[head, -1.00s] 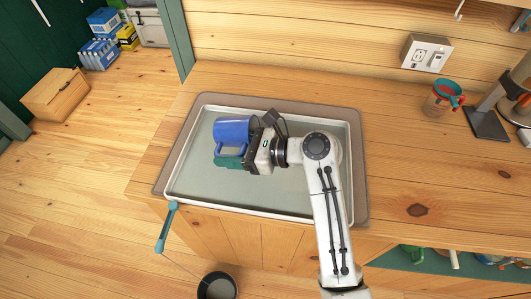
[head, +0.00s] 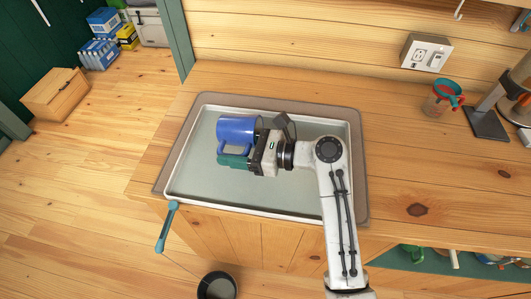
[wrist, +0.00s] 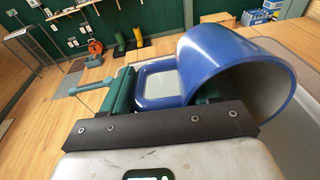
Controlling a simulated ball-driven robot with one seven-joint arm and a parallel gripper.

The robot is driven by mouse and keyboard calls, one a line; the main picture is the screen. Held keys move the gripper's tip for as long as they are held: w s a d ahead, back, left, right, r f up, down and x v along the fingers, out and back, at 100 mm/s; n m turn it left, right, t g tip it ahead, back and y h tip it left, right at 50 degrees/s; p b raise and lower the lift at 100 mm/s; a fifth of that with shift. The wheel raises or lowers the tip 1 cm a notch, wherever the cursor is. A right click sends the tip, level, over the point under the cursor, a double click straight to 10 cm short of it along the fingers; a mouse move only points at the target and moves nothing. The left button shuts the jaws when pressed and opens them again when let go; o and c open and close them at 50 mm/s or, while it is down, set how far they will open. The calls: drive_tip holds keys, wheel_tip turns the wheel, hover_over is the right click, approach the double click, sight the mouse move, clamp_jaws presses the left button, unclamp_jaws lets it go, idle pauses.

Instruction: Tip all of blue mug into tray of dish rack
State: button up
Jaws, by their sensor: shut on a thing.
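The blue mug (head: 238,129) is held over the pale shallow tray (head: 310,202) of the dish rack, left of the tray's middle. My gripper (head: 234,161) comes from the right, with its green fingers beside the mug's handle. In the wrist view the mug (wrist: 201,52) lies tilted on its side, its wide mouth facing down to the right. Its handle (wrist: 158,66) sits between the fingers (wrist: 164,92), which are shut on it. No contents can be made out in the mug, and none show on the bare tray floor.
A brown mat (head: 359,140) surrounds the tray on the wooden counter (head: 400,160). A cup with a red and teal top (head: 444,98) and a dark-based stand (head: 486,124) are at right. A dark pot (head: 217,286) is on the floor below the front edge.

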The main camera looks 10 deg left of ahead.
drive_tip(key=shift+d+r+y+b, duration=0.25)
drive_tip(key=shift+y+b, duration=0.1)
drive_tip(key=shift+y, duration=0.25)
drive_tip(key=shift+d+r+y+b, duration=0.2)
drive_tip(key=shift+r+y+b, duration=0.1)
drive_tip(key=shift+y, duration=0.3)
idle(0.7)
drive_tip(key=shift+w+a+f+h+p, duration=0.1)
drive_tip(key=shift+a+f+h+p, duration=0.35)
drive_tip(key=shift+h, duration=0.6)
drive_tip(key=shift+a+f+h+p, duration=0.1)
drive_tip(key=shift+a+f+h, duration=0.3)
drive_tip(key=shift+a+h, duration=0.5)
drive_tip(key=shift+r+h+p, duration=0.1)
drive_tip(key=shift+h+p, duration=0.35)
drive_tip(key=shift+p, duration=0.8)
drive_tip(key=shift+p, duration=0.45)
